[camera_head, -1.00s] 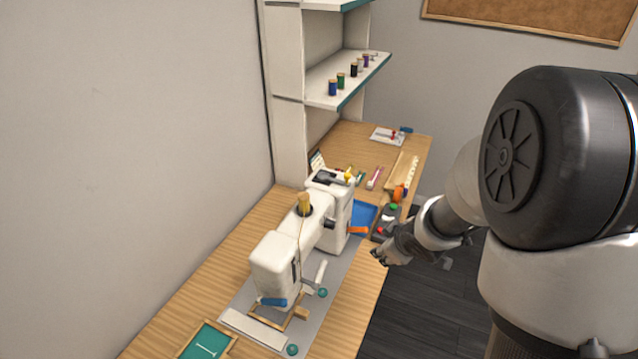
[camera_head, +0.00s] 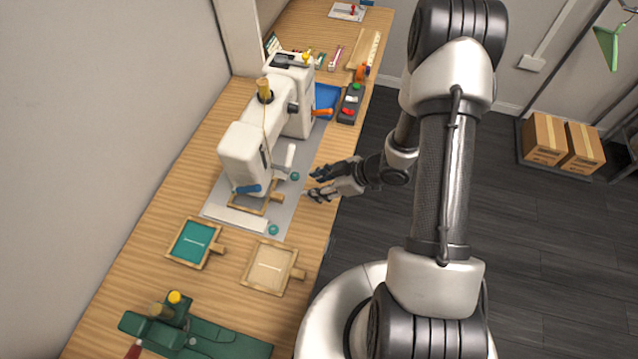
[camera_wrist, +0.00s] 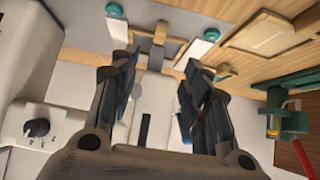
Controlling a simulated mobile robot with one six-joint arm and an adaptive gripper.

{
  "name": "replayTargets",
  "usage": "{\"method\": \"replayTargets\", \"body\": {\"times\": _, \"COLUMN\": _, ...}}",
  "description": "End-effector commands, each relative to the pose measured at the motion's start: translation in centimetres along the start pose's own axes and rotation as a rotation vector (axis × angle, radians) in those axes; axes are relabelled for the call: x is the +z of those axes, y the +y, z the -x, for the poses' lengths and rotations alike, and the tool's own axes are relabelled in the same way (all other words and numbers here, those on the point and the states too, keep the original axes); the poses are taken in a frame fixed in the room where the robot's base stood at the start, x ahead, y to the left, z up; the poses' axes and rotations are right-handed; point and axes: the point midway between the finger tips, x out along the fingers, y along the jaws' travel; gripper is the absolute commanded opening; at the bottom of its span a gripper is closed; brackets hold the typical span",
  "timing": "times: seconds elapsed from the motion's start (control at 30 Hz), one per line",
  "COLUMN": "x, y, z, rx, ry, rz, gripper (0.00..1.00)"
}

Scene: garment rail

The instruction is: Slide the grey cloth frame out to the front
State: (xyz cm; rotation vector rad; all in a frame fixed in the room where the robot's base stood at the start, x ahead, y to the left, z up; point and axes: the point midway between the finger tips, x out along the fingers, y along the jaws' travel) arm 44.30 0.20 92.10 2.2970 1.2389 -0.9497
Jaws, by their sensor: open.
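The cloth frame (camera_head: 248,206) is a small wooden frame lying under the needle end of the white sewing machine (camera_head: 258,143). The machine head hides much of its cloth. Its short wooden handle (camera_head: 277,197) points right, toward the table's front edge. My gripper (camera_head: 311,184) is open and empty, just right of the handle and apart from it, with its fingers pointing toward the machine. In the wrist view my gripper (camera_wrist: 158,66) has its fingers spread, and wooden parts of the frame (camera_wrist: 150,46) show beyond the fingertips.
Teal knobs (camera_head: 273,230) and a white bar (camera_head: 235,219) lie close to the frame. A teal cloth frame (camera_head: 193,241) and a beige one (camera_head: 269,268) lie nearer on the table. A green device (camera_head: 200,340) stands at the near end. A control box (camera_head: 349,104) stands beyond my gripper.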

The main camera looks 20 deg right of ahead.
Motion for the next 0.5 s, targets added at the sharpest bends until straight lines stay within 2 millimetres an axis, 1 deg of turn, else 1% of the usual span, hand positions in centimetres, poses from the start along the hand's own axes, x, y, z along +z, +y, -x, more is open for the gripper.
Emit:
{"method": "replayTargets", "body": {"times": 0.17, "x": 0.1, "y": -0.1, "z": -2.2, "rx": -0.004, "ry": -0.001, "rz": 0.002, "gripper": 0.43}}
{"method": "replayTargets", "body": {"times": 0.5, "x": 0.2, "y": -0.2, "z": -9.0, "rx": -0.004, "ry": -0.001, "rz": 0.003, "gripper": 0.43}}
